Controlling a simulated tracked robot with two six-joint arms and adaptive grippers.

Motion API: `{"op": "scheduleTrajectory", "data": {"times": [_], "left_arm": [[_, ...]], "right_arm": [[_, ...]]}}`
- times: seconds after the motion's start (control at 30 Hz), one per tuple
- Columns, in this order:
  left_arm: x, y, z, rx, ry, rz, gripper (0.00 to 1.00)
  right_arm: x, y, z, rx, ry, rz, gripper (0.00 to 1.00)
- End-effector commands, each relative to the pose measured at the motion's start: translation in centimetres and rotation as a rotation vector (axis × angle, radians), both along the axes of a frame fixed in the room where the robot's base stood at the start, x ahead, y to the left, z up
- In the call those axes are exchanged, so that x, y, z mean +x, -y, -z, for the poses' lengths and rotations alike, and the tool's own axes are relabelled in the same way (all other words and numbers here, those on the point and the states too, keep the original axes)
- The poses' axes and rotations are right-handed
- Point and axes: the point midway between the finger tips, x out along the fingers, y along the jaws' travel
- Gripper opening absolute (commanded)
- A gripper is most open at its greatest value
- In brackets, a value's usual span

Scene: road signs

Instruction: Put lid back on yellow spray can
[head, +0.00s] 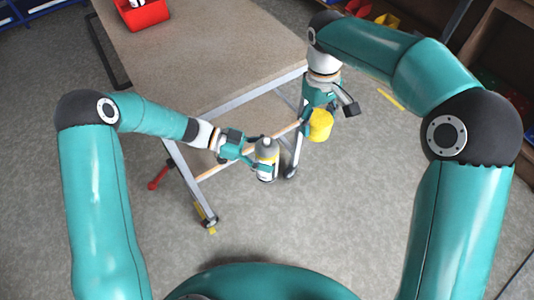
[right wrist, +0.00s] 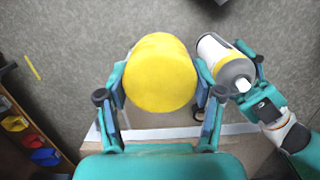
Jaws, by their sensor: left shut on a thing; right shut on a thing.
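The spray can (head: 266,158) is white and grey with a yellow band, and its top is uncovered. My left gripper (head: 262,158) is shut on the can's body and holds it roughly upright in front of the table edge. The yellow lid (head: 320,125) is in my right gripper (head: 318,118), up and to the right of the can in the head view. In the right wrist view the lid (right wrist: 161,73) sits between both fingers. The can (right wrist: 226,66) is just right of it there, its white nozzle (right wrist: 243,85) showing, apart from the lid.
The table (head: 205,60) stands behind both grippers, with a red bin (head: 147,14) at its far left. A red-handled clamp or lever (head: 158,179) is by the table's leg. Shelves with coloured bins (head: 385,22) stand at right. The floor in front is clear.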

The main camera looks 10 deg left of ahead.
Motion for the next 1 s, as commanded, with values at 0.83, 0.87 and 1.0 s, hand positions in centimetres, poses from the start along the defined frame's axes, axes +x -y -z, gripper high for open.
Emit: {"op": "scheduleTrajectory", "data": {"times": [0.83, 0.87, 1.0], "left_arm": [[0.0, 0.0, -0.1, -0.001, 0.001, -0.001, 0.04], [0.0, 0.0, -0.1, -0.001, 0.001, -0.001, 0.04], [0.0, 0.0, -0.1, -0.001, 0.001, -0.001, 0.04]], "right_arm": [[-3.7, -11.8, -3.3, 0.0, -0.003, -0.248, 0.53], [-3.7, -11.8, -3.3, 0.0, -0.003, -0.248, 0.53], [-3.7, -11.8, -2.9, 0.0, -0.003, -0.248, 0.53]]}}
